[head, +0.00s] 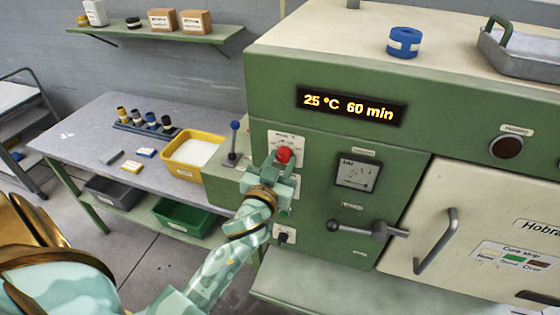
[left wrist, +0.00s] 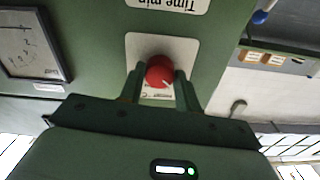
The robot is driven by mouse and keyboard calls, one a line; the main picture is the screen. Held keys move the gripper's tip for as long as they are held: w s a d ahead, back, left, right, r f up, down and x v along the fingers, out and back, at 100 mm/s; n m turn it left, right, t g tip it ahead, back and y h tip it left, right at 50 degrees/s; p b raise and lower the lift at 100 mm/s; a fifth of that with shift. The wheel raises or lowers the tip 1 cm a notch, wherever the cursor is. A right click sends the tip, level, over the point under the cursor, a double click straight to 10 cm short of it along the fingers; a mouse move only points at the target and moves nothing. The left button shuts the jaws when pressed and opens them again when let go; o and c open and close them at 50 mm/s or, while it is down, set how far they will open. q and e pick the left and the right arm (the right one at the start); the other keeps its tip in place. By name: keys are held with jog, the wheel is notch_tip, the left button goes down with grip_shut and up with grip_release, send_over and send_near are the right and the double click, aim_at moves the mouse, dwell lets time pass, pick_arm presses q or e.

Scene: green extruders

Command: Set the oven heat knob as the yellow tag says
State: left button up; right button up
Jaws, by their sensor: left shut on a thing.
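The oven (head: 330,60) is a green cabinet with a cream top, and its display (head: 352,105) reads 25 °C 60 min. A red knob (head: 283,155) sits on a white plate on the oven's left front. My left gripper (head: 276,166) is shut on this red knob, one finger on each side. In the left wrist view the red knob (left wrist: 160,71) shows between the fingers (left wrist: 160,92), with an upside-down "Time min" label (left wrist: 168,4) beyond it. The knob's scale is mostly hidden.
A lever with a blue ball (head: 234,126) stands left of the knob. A gauge (head: 357,175), a grey lever handle (head: 378,230) and a cream door (head: 480,220) are to the right. A yellow tray (head: 167,156) and small bottles (head: 150,119) are on the grey bench (head: 90,130).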

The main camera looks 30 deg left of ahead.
pick_arm(q)
jog(key=m+p, duration=0.1)
jog(key=m, duration=0.1)
jog(key=shift+r+m, duration=0.1)
jog(key=shift+m, duration=0.2)
jog(key=m+p, duration=0.1)
jog(key=m, duration=0.3)
jog(key=m+p, duration=0.1)
jog(key=m, duration=0.3)
jog(key=shift+m, duration=0.4)
jog(key=shift+m+p, duration=0.4)
jog(key=shift+m, duration=1)
jog(key=o, duration=1)
jog(key=shift+a, duration=0.1)
